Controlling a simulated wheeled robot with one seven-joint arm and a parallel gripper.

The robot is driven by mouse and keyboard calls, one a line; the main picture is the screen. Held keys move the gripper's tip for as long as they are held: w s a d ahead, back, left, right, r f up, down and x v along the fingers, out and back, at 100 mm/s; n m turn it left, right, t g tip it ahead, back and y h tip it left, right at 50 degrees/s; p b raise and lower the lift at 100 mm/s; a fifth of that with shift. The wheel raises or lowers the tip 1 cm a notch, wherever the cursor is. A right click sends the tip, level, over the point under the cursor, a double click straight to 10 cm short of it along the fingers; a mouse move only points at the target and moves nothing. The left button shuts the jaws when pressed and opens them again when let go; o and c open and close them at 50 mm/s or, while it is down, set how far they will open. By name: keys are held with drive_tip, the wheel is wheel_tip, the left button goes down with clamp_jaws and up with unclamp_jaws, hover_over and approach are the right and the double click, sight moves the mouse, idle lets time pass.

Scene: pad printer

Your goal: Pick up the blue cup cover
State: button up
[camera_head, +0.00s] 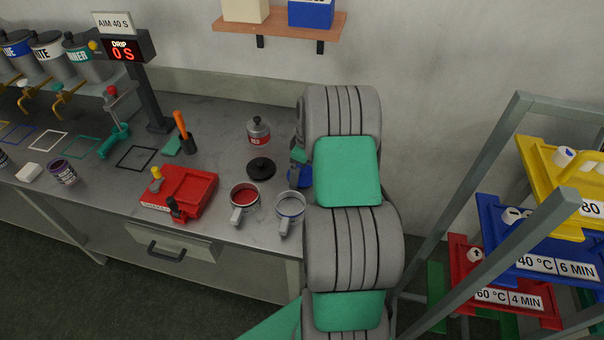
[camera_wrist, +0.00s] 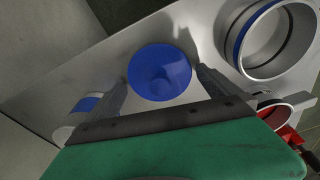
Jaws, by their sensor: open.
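The blue cup cover (camera_wrist: 160,73) is a round blue disc with a raised middle, lying on the grey bench. In the wrist view my gripper (camera_wrist: 160,85) is open, with one finger on each side of the cover and nothing held. In the head view only part of the blue cover (camera_head: 300,176) shows beside my arm, which hides the rest. My gripper (camera_head: 299,160) is mostly hidden there too. A grey cup with a blue band (camera_head: 290,209) stands just in front of the cover; it also shows in the wrist view (camera_wrist: 268,40).
A cup of red ink (camera_head: 244,200) and a black lid (camera_head: 261,168) are to the left of the cover. A red pad printer (camera_head: 180,192) stands further left. A small red-labelled pot (camera_head: 259,134) is behind. A rack with coloured trays (camera_head: 540,245) is at right.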

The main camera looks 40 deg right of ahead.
drive_tip(key=c, duration=1.1)
drive_tip(key=shift+c, duration=0.2)
